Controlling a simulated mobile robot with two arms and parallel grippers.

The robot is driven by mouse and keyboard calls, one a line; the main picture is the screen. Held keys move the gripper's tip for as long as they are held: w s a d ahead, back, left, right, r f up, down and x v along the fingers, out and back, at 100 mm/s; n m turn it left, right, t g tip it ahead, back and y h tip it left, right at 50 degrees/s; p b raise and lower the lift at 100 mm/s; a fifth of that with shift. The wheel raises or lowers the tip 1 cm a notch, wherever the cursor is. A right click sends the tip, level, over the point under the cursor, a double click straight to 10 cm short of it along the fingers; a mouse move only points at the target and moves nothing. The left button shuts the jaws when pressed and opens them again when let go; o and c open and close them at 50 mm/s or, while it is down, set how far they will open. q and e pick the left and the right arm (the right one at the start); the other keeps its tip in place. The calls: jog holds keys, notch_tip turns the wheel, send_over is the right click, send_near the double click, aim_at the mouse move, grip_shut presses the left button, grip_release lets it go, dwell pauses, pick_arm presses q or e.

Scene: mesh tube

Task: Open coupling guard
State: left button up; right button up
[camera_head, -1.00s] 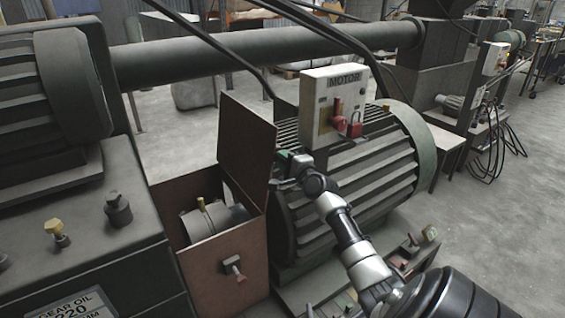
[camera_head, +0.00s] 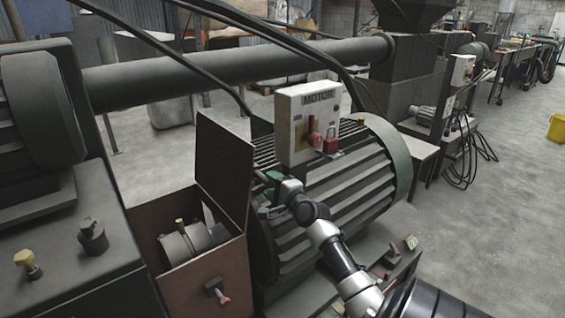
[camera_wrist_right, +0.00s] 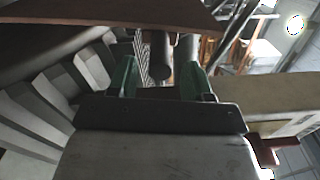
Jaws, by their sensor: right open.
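The coupling guard is a brown-red box (camera_head: 185,289) in the head view, left of the motor. Its lid (camera_head: 222,168) stands raised, nearly upright, and the coupling (camera_head: 186,243) shows inside. A latch with a red handle (camera_head: 217,292) is on the box's front face. My right gripper (camera_head: 268,190) is beside the lid's right edge, in front of the motor. In the wrist view its two green fingers (camera_wrist_right: 160,76) are apart, with nothing seen held between them. The brown lid (camera_wrist_right: 110,17) crosses the top of that view; I cannot tell whether they touch. My left gripper is out of view.
The ribbed motor (camera_head: 345,190) stands right of the guard, with a MOTOR switch box (camera_head: 300,105) and red padlock above it. The gearbox (camera_head: 70,230) stands at left. Dark cables arch overhead. Grey floor (camera_head: 480,230) is open at right.

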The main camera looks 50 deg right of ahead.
jog(key=v, duration=0.6)
jog(key=shift+s, duration=0.2)
jog(key=s+a+f+n+g+y+p, duration=0.1)
jog(key=s+a+f+n+g, duration=0.2)
jog(key=f, duration=0.8)
jog(key=s+a+f+n+g, duration=0.2)
jog(key=a+f+n, duration=0.15)
jog(key=f, duration=0.85)
jog(key=s+a+f+n+g+y+p, duration=0.1)
jog(key=s+a+f+n+g, duration=0.3)
jog(key=f, duration=0.7)
jog(key=s+a+f+n+g+y+p, duration=0.1)
jog(key=s+a+f+n+g, duration=0.3)
jog(key=s+a+f, duration=0.7)
jog(key=s+a+f+n+g, duration=0.1)
jog(key=s+a+f+n, duration=0.1)
jog(key=s, duration=0.4)
jog(key=s+a+f+n+g+y+p, duration=0.1)
jog(key=s+a+f+n, duration=0.2)
jog(key=s+a+n, duration=0.2)
jog(key=s+a+f+n+g, duration=0.1)
jog(key=s+a+f+n, duration=0.1)
jog(key=s, duration=0.5)
jog(key=shift+s+a+f+n, duration=0.35)
jog(key=shift+a+n, duration=0.3)
jog(key=shift+n, duration=0.4)
